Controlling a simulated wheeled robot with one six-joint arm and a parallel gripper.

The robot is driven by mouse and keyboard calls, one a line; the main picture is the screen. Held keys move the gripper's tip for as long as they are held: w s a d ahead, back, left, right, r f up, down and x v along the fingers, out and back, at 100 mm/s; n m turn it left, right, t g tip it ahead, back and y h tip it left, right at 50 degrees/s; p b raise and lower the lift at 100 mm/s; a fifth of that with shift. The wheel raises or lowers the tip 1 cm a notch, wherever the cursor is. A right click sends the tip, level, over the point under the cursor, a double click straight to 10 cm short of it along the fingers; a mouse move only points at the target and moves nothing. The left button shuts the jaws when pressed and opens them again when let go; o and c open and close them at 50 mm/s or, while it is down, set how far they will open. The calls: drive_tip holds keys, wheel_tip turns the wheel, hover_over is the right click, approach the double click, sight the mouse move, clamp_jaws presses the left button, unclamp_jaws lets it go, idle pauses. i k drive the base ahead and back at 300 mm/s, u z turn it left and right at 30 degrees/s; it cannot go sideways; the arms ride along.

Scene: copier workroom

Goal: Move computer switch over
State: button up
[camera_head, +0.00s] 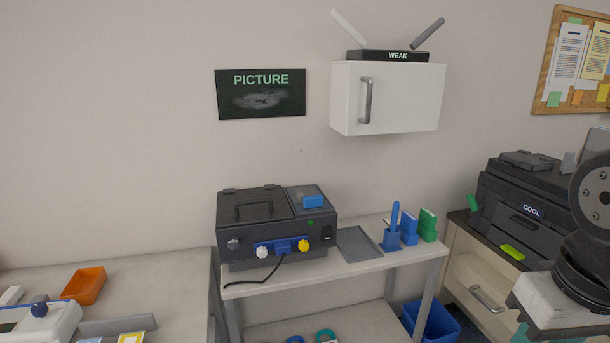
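No part is plainly marked as the computer switch. A dark grey device (262,226) stands on the white cart. Its front has a blue piece (284,247) between a white knob (262,252) and a yellow knob (302,245); I cannot tell if this piece is the switch. A thin black cable (270,272) hangs from the front onto the cart top. Part of my arm shows at the right edge, apart from the device. My gripper's fingers are not in view.
The cart (345,279) also holds a grey tray (358,245), blue pen holder (391,240) and upright binders. A "COOL" printer (522,205) stands at right. A white wall cabinet (388,97) carries a "WEAK" box (388,56). An orange bin (84,285) is on the left counter.

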sight(326, 231)
drive_tip(key=u, duration=0.55)
drive_tip(key=k, duration=0.6)
drive_tip(key=u, duration=0.75)
drive_tip(key=i, duration=0.9)
drive_tip(key=z, duration=0.75)
